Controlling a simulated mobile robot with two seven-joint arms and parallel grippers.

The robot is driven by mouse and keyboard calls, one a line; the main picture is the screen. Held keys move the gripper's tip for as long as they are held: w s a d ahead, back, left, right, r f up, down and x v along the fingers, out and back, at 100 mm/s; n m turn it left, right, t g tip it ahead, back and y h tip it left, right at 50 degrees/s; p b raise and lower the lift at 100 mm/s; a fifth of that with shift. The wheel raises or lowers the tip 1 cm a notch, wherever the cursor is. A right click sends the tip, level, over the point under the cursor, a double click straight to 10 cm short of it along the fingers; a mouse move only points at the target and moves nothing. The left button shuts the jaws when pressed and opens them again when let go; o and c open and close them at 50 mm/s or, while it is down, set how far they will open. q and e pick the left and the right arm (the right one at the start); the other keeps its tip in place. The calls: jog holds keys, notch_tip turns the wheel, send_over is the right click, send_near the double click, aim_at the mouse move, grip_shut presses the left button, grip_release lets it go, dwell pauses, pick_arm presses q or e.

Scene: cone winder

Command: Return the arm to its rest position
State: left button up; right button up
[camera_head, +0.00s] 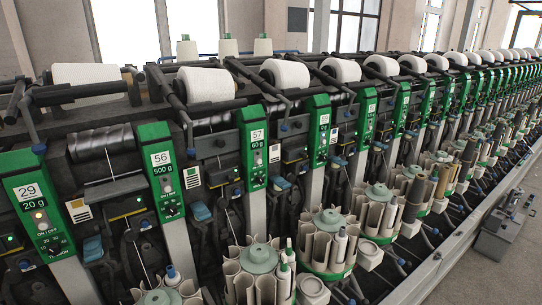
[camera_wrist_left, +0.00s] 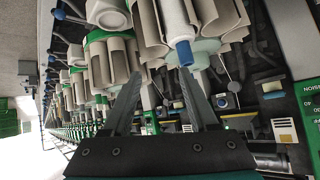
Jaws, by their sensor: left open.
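My left gripper (camera_wrist_left: 160,76) shows in the left wrist view, its two grey fingers apart with nothing between them. Beyond the fingertips, a white bobbin with a blue tip (camera_wrist_left: 180,28) sits among the beige tubes of a round magazine (camera_wrist_left: 145,20). The wrist picture is turned on its side, and I cannot tell how far the bobbin is from the fingers. Neither arm shows in the head view. My right gripper is in no view.
The winder's green panels, such as the one marked 56 (camera_head: 162,172), run back to the right. Round magazines (camera_head: 328,225) stand in front of them. White yarn cones (camera_head: 207,84) lie along the top. A grey box (camera_head: 507,213) stands on the floor at right.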

pick_arm(q)
jog(key=s+d+r+g, duration=0.2)
jog(key=s+d+g, duration=0.15)
jog(key=s, duration=0.45)
jog(key=s+d+r+g, duration=0.1)
jog(key=s+d+g, duration=0.2)
jog(key=s+d, duration=0.35)
jog(key=a+f+b, duration=0.3)
jog(key=f+b, duration=0.9)
jog(key=f, duration=2.1)
jog(key=s+a+f+b, duration=0.2)
jog(key=s+f+b, duration=0.1)
jog(key=f, duration=0.5)
jog(key=s+a+f+g+b, duration=0.1)
jog(key=s+f+b, duration=0.2)
jog(key=s+f, duration=0.2)
jog(key=s+a+f+b, duration=0.2)
jog(key=s+f+b, duration=0.2)
jog(key=f, duration=0.7)
jog(key=shift+s+a+y, duration=0.3)
jog(key=shift+a, duration=0.05)
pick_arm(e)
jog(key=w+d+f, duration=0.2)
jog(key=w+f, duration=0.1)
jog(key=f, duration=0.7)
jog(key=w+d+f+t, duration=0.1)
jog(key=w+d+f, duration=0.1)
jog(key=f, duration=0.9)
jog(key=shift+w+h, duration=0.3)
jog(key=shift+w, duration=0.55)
